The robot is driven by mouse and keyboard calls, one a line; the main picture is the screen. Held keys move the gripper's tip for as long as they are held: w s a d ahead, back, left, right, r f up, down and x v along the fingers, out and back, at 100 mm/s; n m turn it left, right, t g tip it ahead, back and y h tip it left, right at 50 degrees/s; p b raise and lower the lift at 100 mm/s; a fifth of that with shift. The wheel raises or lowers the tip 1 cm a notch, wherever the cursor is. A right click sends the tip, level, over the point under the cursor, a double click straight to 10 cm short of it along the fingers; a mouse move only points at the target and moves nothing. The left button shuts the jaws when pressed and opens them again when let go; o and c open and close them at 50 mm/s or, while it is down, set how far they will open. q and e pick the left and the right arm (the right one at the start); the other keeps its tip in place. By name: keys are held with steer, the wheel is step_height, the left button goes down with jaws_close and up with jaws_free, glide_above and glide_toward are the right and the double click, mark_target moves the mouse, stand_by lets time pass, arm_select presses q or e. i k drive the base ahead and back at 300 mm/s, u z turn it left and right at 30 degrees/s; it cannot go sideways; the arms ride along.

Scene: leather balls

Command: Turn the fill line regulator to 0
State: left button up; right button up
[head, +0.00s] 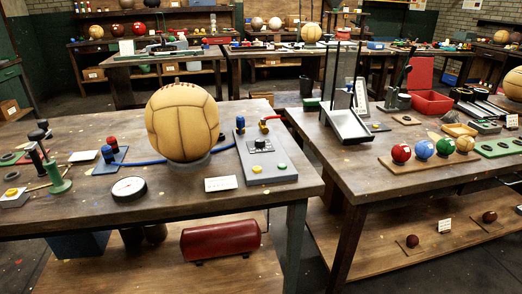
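A grey control panel (266,158) lies on the near left table, right of a large tan leather ball (182,121). It carries a dark knob (260,145), a green button (282,167) and a yellow button (257,169). This looks like the fill line regulator, but its scale and setting are too small to read. A blue hose (145,162) runs behind the ball toward the panel. A blue block with red and dark fittings (110,152) sits at the hose's left end. A round white gauge (129,188) lies in front. Neither gripper is in view.
A green stand (56,180) is at the left. The right table holds coloured balls on a wooden board (430,161) and a red box (431,102). A red cylinder (221,240) lies on the lower shelf.

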mark_target(260, 142)
steer(key=u, duration=0.55)
steer(key=k, duration=1.3)
steer(key=z, duration=0.15)
steer(key=i, duration=1.7)
steer(key=u, duration=0.4)
